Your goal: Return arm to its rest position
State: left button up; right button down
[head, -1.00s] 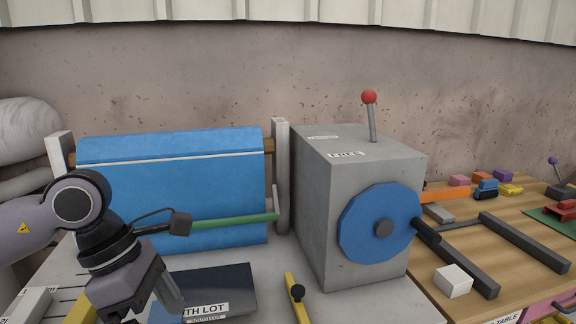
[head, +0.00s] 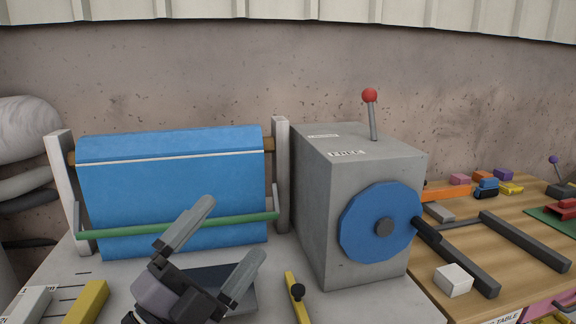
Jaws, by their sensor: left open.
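My left gripper (head: 226,243) is in the lower left of the head view, low in front of the blue roll. Its two grey fingers are spread apart and point up and to the right, with nothing between them. It partly covers a dark plate (head: 215,277) on the slab. My right gripper is not in view.
A blue roll (head: 170,180) hangs in a white frame (head: 281,180) behind a green bar (head: 180,226). A grey box (head: 355,170) with a red-knobbed lever (head: 370,96) and blue disc (head: 360,235) stands right. A wooden table (head: 545,235) holds blocks. Yellow pieces (head: 87,301) lie in front.

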pick_arm(q)
jog(key=s+a+f+n+g+y, duration=0.1)
jog(key=a+f+n+g+y, duration=0.1)
jog(key=a+f+n+y, duration=0.4)
jog(key=s+a+f+n+g+y, duration=0.1)
jog(key=a+f+n+y, duration=0.2)
jog(key=f, duration=0.5)
jog(key=a+f+n+g+y, duration=0.2)
jog(key=a+f+n+y, duration=0.1)
jog(key=f+n+y, duration=0.3)
jog(key=s+a+f+n+g, duration=0.3)
jog(key=s+f+n+g, duration=0.2)
jog(key=s+f+g, duration=0.85)
notch_tip(320, 180, down, 13)
jog(key=w+d+t+h+b, duration=0.1)
jog(key=d+t+h+b, duration=0.1)
jog(key=t, duration=0.8)
jog(key=shift+w+d+h+b, duration=0.3)
jog(key=shift+d+b, duration=0.05)
jog(key=shift+b, duration=0.3)
